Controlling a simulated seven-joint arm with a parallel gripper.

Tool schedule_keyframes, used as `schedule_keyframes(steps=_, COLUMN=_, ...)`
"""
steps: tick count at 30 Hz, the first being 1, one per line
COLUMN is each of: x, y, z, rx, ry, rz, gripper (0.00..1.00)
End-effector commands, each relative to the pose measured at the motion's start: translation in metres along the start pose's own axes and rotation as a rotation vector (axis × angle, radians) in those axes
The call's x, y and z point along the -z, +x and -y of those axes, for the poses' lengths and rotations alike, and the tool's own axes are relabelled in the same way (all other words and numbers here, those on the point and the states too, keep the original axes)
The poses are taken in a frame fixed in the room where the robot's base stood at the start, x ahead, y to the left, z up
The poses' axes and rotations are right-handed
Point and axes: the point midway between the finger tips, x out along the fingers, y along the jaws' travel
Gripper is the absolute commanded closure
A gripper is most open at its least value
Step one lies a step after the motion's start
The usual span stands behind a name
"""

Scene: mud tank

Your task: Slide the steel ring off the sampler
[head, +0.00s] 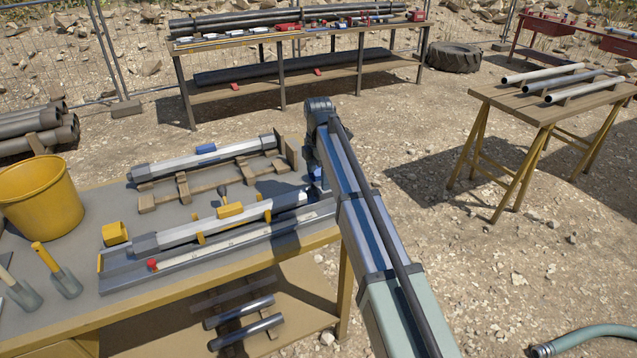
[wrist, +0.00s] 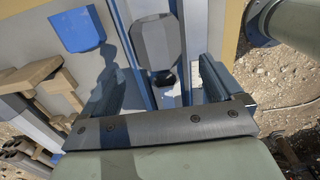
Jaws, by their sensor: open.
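The nearer sampler (head: 190,233), a long pale grey tube with a faceted grey end, lies across the bench in yellow supports. Its right end is dark and runs toward my arm. I cannot pick out the steel ring for certain. My gripper is mostly hidden behind my arm in the head view. In the wrist view my gripper (wrist: 163,85) is open, its two fingers apart. A dark grey faceted piece (wrist: 155,40) shows beyond and between the fingers; I cannot tell whether it is the sampler's end or whether anything touches it.
A second tube (head: 205,159) lies behind on wooden cradles (head: 183,188). A long tray (head: 240,240) runs along the front. A yellow bucket (head: 42,197), a yellow block (head: 114,233) and trowels (head: 66,283) are at left. Gravel ground lies right of the bench.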

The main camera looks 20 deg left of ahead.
Motion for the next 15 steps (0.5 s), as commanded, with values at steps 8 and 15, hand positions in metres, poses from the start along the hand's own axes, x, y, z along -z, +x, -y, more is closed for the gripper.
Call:
schedule_keyframes(steps=8, x=0.000, y=-0.055, z=-0.001, rx=-0.002, ry=0.000, rz=0.000, gripper=0.06)
schedule_keyframes(steps=15, x=0.000, y=-0.084, z=-0.001, rx=-0.001, ry=0.000, rz=0.000, gripper=0.06)
